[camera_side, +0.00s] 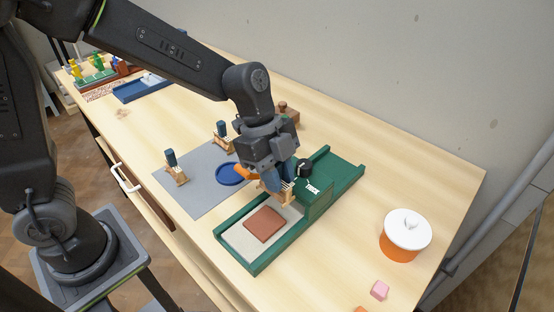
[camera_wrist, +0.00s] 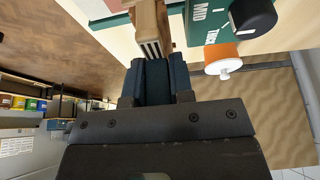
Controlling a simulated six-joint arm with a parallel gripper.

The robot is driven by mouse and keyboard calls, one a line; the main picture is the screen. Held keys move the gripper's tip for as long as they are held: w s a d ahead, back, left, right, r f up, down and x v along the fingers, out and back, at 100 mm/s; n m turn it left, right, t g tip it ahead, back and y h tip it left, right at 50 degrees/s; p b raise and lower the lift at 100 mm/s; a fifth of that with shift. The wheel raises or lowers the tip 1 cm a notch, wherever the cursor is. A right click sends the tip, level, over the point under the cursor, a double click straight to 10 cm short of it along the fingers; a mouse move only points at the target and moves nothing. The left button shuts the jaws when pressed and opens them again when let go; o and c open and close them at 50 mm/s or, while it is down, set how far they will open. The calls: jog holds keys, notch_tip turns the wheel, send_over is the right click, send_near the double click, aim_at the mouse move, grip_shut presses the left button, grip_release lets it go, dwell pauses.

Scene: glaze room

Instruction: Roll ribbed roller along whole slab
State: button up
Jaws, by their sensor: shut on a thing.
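My gripper (camera_side: 280,178) is shut on the dark blue handle of a roller with a wooden frame (camera_side: 287,197). In the wrist view, the handle (camera_wrist: 157,80) sits between the fingers (camera_wrist: 156,84), and the wooden frame (camera_wrist: 151,30) extends beyond with dark stripes at its near end. The roller's working face is mostly hidden. A flat reddish-brown slab (camera_side: 263,224) lies on the pale bed (camera_side: 238,238) of a green-walled frame (camera_side: 255,266). The roller is over the frame, beyond the slab's far end; I cannot tell whether it touches anything.
The green frame carries a black knob (camera_side: 304,168) beside the roller. Two other blue-handled tools (camera_side: 175,168) (camera_side: 222,133) stand by a blue dish (camera_side: 230,175) on a grey mat (camera_side: 200,198). An orange jar with white lid (camera_side: 405,237) and pink block (camera_side: 380,290) are at right.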

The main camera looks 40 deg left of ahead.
aim_at(277, 198)
jog(key=shift+f, duration=2.55)
jog(key=shift+f, duration=0.45)
jog(key=shift+s, duration=0.15)
jog(key=shift+s, duration=0.6)
jog(key=shift+s, duration=0.2)
jog(key=shift+s, duration=0.6)
jog(key=shift+s, duration=0.2)
jog(key=shift+s, duration=0.6)
jog(key=shift+s, duration=0.15)
